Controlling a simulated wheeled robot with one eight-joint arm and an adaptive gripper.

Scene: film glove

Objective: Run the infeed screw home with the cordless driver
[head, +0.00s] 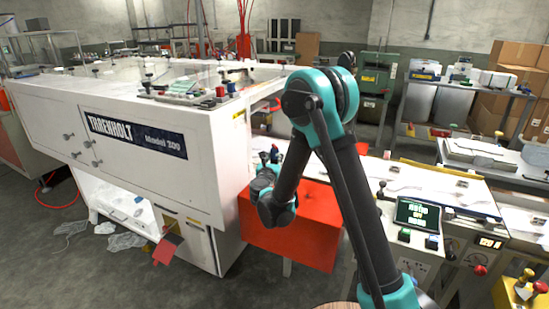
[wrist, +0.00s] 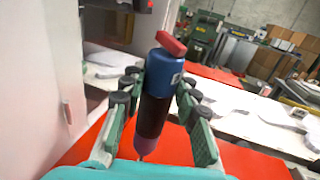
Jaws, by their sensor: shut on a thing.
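My gripper (wrist: 158,95) is shut on the cordless driver (wrist: 153,112) in the wrist view. The driver has a red top, a blue upper body, a dark middle and a purplish lower part with a thin tip. Its tip points toward the bottom of the picture, and it leans slightly. In the head view my gripper is mostly hidden behind my arm, above the red box-shaped surface (head: 292,235) beside the white machine (head: 205,185). I cannot make out the infeed screw in either view.
The white machine's side wall stands close on the left in the wrist view (wrist: 35,80). A white conveyor table (head: 430,185) and a control panel with a green display (head: 417,214) lie to the right. A red flap (head: 168,248) hangs from the machine's lower front.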

